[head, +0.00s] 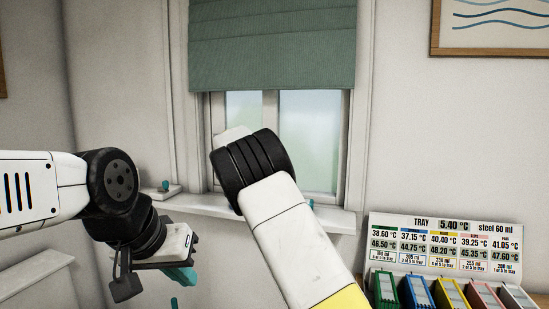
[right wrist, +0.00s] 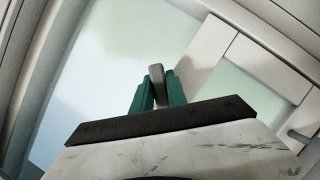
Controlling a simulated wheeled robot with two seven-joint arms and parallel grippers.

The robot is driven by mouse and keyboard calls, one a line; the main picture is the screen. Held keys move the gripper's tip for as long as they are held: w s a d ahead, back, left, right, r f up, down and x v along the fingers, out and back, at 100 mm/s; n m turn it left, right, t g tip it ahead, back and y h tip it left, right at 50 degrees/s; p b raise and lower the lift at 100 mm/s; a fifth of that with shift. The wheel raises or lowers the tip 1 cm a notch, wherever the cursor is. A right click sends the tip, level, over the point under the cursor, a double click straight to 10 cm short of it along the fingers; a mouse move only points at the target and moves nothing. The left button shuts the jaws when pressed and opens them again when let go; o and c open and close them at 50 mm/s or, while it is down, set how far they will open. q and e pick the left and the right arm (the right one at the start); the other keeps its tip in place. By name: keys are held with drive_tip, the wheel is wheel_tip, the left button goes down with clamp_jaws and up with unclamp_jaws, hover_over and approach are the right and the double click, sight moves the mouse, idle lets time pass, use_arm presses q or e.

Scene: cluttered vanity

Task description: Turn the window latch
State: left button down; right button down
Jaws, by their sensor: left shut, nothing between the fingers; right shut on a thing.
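The window (head: 308,135) stands behind my right arm in the head view, with its pale frame and frosted panes. In the right wrist view a grey latch handle (right wrist: 156,72) stands between the green fingers of my right gripper (right wrist: 158,91), which is shut on it. The latch's base is hidden behind the gripper. In the head view my right arm covers the latch and the right gripper. My left gripper (head: 181,275) is shut and empty, low at the left and well apart from the window, its teal fingers pointing down.
A green blind (head: 272,45) covers the window's upper part. A tray chart (head: 445,245) stands at the right behind several coloured boxes (head: 447,294). A grey bar (right wrist: 301,138) shows at the right in the wrist view.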

drive_tip(key=shift+w+a+f+m+t+y, duration=0.2)
drive_tip(key=shift+a+m+y, duration=0.4)
drive_tip(key=shift+m, duration=0.4)
drive_tip(key=shift+w+a+f+m+y, duration=0.1)
drive_tip(key=shift+a+f+m+y, duration=0.25)
drive_tip(key=shift+m+y, duration=0.55)
drive_tip(key=shift+w+a+f+m+t+y, duration=0.15)
drive_tip(key=shift+a+m+y, duration=0.4)
drive_tip(key=shift+m, duration=0.55)
drive_tip(key=c, duration=1.3)
unclamp_jaws()
drive_tip(key=v, duration=0.7)
drive_tip(key=shift+s+a+r, duration=0.15)
drive_tip(key=shift+s, duration=0.15)
